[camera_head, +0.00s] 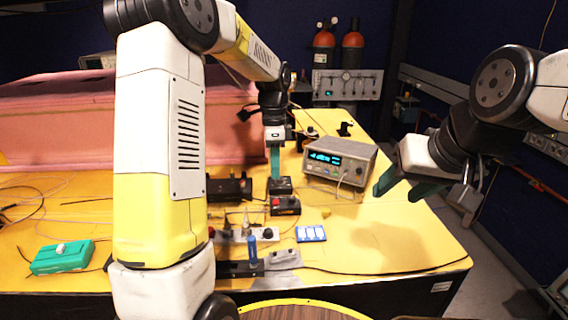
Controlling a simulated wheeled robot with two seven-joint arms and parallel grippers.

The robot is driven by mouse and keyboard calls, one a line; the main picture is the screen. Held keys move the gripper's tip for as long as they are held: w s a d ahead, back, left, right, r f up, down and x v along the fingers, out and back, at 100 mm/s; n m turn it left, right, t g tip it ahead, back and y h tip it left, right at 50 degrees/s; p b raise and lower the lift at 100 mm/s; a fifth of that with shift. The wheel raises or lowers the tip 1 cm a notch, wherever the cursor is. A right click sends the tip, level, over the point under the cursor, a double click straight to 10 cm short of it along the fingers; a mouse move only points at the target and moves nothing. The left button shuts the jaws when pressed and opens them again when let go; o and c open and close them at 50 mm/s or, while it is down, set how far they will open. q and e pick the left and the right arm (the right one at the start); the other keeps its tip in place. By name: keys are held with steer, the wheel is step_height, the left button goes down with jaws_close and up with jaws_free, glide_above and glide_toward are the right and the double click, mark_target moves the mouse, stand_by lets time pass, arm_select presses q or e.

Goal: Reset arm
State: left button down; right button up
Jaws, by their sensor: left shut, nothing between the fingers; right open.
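My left arm comes in from the left and reaches over the yellow table (400,235). My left gripper (275,178) points straight down with its green fingers shut, just above a small black box (280,186) on the table. I cannot tell whether the fingertips touch the box. My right gripper (397,192) is at the right, above the table's right edge. Its green fingers are apart, and nothing is between them.
A grey meter (340,160) with a lit display stands between my grippers. Pink foam (130,120) stands behind. The table's right front is clear.

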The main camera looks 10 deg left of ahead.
arm_select(q)
steer(key=s+a+r+n+t, duration=0.1)
steer(key=s+r+n+t, duration=0.1)
steer(key=s+n, duration=0.3)
steer(key=s+a+r+n+t+h, duration=0.1)
steer(key=s+r+n+t, duration=0.2)
steer(key=s, duration=0.7)
steer(key=s+a+r+n+t+h, duration=0.1)
steer(key=s+r+n+t, duration=0.1)
steer(key=s+r+n, duration=0.4)
steer(key=shift+s+r+n, duration=0.2)
steer(key=shift+s+n, duration=0.3)
steer(key=shift+s, duration=0.7)
